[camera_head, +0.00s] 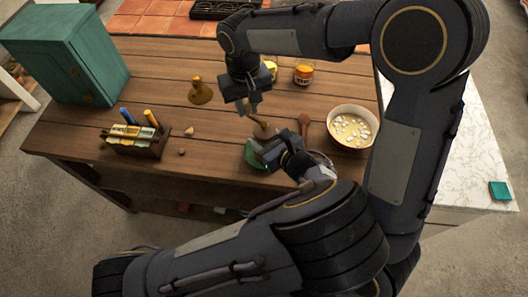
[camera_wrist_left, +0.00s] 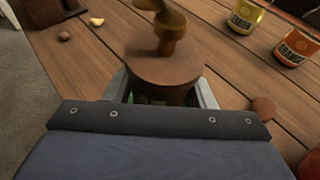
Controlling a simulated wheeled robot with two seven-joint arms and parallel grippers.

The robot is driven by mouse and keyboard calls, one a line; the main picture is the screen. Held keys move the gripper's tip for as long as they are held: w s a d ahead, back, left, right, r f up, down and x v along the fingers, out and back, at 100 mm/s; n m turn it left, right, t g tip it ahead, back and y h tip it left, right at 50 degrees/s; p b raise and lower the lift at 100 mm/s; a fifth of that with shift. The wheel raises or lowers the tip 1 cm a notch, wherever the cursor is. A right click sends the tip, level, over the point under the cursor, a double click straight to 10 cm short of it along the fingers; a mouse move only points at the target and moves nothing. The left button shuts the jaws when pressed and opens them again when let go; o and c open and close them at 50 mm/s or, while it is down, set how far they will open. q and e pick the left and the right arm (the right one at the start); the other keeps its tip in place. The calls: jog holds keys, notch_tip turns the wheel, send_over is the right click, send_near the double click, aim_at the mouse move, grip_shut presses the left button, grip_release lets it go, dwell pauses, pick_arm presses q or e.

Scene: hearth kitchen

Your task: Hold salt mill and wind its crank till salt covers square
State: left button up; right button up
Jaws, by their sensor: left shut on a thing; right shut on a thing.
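The salt mill (camera_wrist_left: 160,73) is a brown wooden cylinder with a round top, standing between the fingers of my left gripper (camera_head: 268,150). In the left wrist view the fingers flank its body. A brass-coloured crank (camera_wrist_left: 170,32) rises from its top. In the head view the mill (camera_head: 264,131) is partly hidden by my left gripper. My right gripper (camera_head: 254,108) comes from above and is shut on the crank.
Jars (camera_head: 303,74) and a brass-coloured stand (camera_head: 200,94) are behind. A wooden caddy (camera_head: 150,148) and teal cabinet (camera_head: 75,55) are left. A teal square (camera_head: 500,191) lies on the marble counter.

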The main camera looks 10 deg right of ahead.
jog(key=shift+d+f, duration=0.1)
jog(key=shift+d, duration=0.1)
jog(key=shift+w+d, duration=0.35)
jog(key=shift+d, duration=0.3)
jog(key=shift+w+d, duration=0.3)
jog(key=shift+d, duration=0.3)
jog(key=shift+d, duration=0.1)
jog(key=shift+s+d, duration=0.2)
jog(key=shift+d, duration=1.15)
jog(key=shift+s+d, duration=0.1)
